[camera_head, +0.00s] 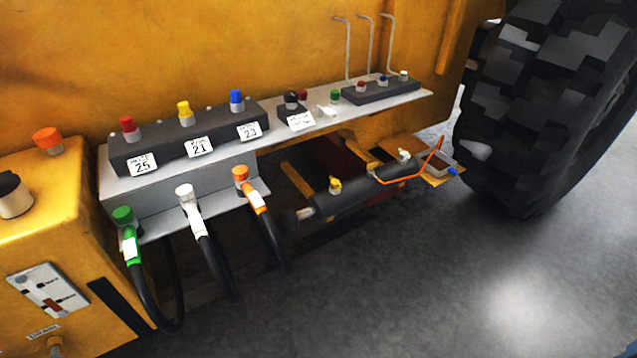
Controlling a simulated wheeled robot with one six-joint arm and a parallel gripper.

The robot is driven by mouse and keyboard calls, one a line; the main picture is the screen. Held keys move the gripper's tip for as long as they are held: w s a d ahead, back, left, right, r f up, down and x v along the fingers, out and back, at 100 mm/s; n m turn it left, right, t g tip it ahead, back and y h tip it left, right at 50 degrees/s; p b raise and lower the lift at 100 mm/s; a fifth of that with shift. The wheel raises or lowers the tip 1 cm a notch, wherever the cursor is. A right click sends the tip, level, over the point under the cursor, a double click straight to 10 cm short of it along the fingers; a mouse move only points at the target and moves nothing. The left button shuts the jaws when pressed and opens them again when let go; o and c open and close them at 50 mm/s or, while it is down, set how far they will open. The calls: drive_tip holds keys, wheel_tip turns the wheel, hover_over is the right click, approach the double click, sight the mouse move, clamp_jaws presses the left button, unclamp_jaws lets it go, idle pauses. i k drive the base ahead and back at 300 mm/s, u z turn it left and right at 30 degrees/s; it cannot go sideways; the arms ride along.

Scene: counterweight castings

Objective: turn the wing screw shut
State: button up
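No part is clearly recognisable as the wing screw at this size. A small yellow fitting (335,185) with an uneven top sits on a dark cylinder (345,203) under the shelf. A pale fitting (404,157) stands near the cylinder's right end. A brass-coloured knob (55,346) is partly cut off at the bottom left edge. Whether any of these is the screw, or how far it is turned, I cannot tell. My gripper is not in view.
A grey shelf (190,168) carries dark blocks with coloured caps and labels. Black hoses with green, white and orange ends hang below. An orange wire (428,158) loops at the cylinder's right. A large tyre (550,110) stands right. The grey floor (430,290) in front is clear.

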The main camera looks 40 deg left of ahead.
sight(372, 166)
drive_tip(key=u, duration=1.55)
drive_tip(key=k, duration=0.5)
drive_tip(key=z, duration=0.25)
drive_tip(key=i, duration=1.05)
drive_tip(key=u, duration=0.55)
drive_tip(key=i, duration=1.15)
drive_tip(key=z, duration=0.5)
